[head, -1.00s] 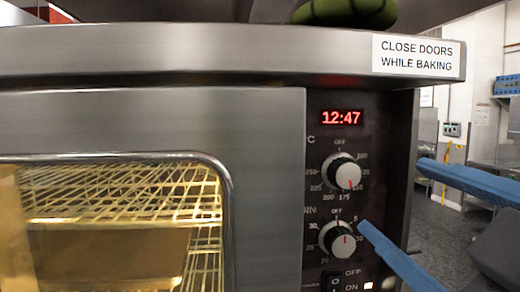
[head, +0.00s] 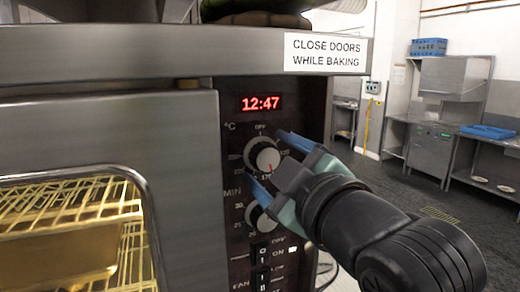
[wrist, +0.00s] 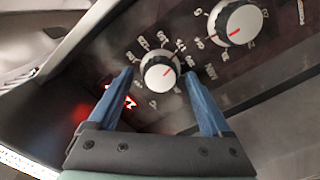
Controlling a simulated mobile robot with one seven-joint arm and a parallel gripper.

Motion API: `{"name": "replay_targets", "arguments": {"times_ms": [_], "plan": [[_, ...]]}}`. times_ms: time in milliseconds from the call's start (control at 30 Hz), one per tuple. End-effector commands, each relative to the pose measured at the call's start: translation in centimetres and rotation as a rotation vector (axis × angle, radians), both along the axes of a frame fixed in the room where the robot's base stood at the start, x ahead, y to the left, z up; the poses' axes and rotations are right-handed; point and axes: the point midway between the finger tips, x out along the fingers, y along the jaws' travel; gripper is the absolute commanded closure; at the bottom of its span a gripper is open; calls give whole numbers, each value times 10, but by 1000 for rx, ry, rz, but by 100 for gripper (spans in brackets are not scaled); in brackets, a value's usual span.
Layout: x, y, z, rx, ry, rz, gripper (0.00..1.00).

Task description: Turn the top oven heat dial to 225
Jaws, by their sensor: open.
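The top heat dial (head: 267,156) is a white-faced knob with a black rim, marked °C, on the oven's dark panel. Its red line points down and slightly right, near 175. My gripper (head: 267,159) is open around this dial, one finger at its upper right and one at its lower left. In the wrist view the heat dial (wrist: 160,73) sits between the two blue fingertips (wrist: 158,76). A small gap seems to show at each side; contact is hard to tell.
The minutes dial (head: 261,219) is just below, partly behind my gripper; it also shows in the wrist view (wrist: 236,23). A red clock display (head: 261,103) is above the heat dial. Power switches (head: 262,252) are lower down. The oven's top ledge (head: 150,60) juts out above.

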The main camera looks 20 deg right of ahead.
Motion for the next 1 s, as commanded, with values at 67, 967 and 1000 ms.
{"name": "replay_targets", "arguments": {"times_ms": [67, 967, 1000], "plan": [[3, 0, 0, 0, 1, 1, 17], [3, 0, -1, 10, 1, 1, 100], [3, 0, 0, 17, 1, 1, 100]]}}
